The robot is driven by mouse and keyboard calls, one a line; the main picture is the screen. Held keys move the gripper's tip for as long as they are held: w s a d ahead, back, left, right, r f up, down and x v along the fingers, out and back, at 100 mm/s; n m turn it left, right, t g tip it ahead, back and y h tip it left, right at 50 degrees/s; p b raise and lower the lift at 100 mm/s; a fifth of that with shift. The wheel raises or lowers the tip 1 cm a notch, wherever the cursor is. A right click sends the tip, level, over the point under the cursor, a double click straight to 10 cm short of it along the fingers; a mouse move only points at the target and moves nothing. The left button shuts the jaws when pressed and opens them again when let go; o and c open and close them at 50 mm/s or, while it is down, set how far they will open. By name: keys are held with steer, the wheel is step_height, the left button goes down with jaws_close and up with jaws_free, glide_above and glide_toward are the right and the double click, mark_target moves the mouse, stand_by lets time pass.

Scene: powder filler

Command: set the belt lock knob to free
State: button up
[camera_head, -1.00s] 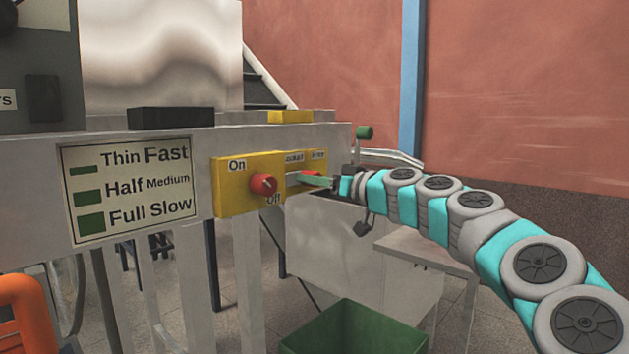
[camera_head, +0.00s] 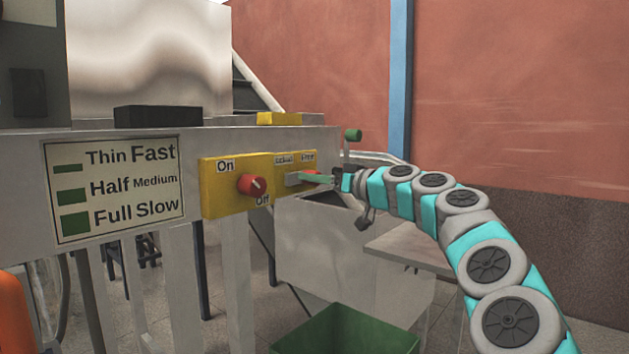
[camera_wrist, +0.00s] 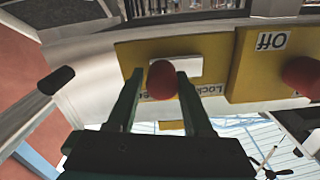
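The belt lock knob (camera_head: 311,173) is red and sits on the right part of a yellow panel (camera_head: 227,205), below the small "Locked" and "Free" labels. In the head view my gripper (camera_head: 309,179) reaches it from the right and partly covers it. In the wrist view the knob (camera_wrist: 162,82) lies between the two green fingers of my gripper (camera_wrist: 160,74), in front of a pale plate. The fingers are apart on either side of it, with a small gap visible at the left finger. The knob's pointer setting cannot be read.
A second red knob (camera_head: 252,185), marked On and Off, is to the left; it also shows in the wrist view (camera_wrist: 303,76). A green-tipped handle (camera_head: 353,135) stands above my arm. A green bin (camera_head: 345,330) is below. A white speed sign (camera_head: 115,188) is at left.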

steer(key=o, duration=0.4)
steer(key=shift+d, duration=0.1)
steer(key=b+v, duration=0.1)
steer(key=v, duration=0.6)
steer(key=shift+s+d, duration=0.2)
steer(key=shift+d, duration=0.1)
